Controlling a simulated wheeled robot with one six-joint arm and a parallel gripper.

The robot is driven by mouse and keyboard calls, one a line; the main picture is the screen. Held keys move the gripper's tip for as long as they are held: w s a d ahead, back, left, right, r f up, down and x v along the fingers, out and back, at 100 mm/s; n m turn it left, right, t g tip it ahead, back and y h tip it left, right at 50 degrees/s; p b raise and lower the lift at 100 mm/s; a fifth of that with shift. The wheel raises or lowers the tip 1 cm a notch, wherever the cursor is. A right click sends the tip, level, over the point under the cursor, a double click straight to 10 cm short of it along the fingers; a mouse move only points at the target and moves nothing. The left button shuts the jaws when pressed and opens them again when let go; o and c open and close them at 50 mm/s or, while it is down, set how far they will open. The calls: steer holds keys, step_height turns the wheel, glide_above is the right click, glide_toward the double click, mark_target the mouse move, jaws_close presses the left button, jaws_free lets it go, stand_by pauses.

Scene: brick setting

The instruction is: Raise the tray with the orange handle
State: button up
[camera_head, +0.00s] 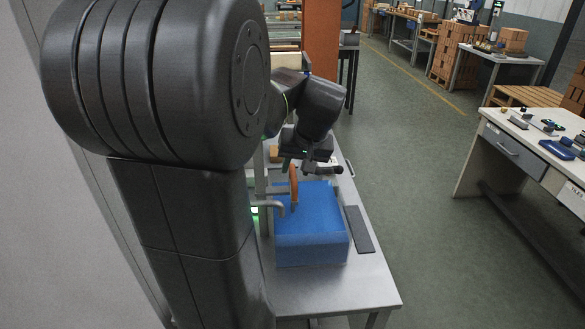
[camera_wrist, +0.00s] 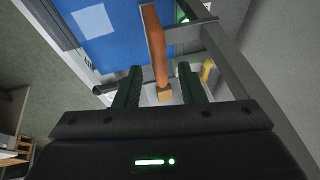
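In the wrist view the orange handle (camera_wrist: 154,42) is a long bar with a tan end, beside the blue surface (camera_wrist: 110,45) and grey metal bars. I cannot tell exactly what the handle is fixed to. My gripper (camera_head: 300,168) is over the handle's upper end, partly hidden by my arm. In the wrist view my gripper (camera_wrist: 158,82) is open, with the handle's end between its two dark fingers and gaps on both sides.
The metal table (camera_head: 335,290) has bare space in front and a dark flat strip (camera_head: 358,229) at right. Grey bent bars (camera_head: 272,205) stand close left of the handle. A white workbench (camera_head: 530,135) with small items is far right, across clear floor.

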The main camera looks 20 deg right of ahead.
steer(key=shift+x, duration=0.75)
jaws_close()
steer(key=shift+r, duration=0.1)
step_height(320, 180, up, 11)
steer(key=p, duration=0.7)
steer(key=shift+r+p, duration=0.2)
steer(key=shift+p, duration=0.1)
steer(key=shift+w, duration=0.1)
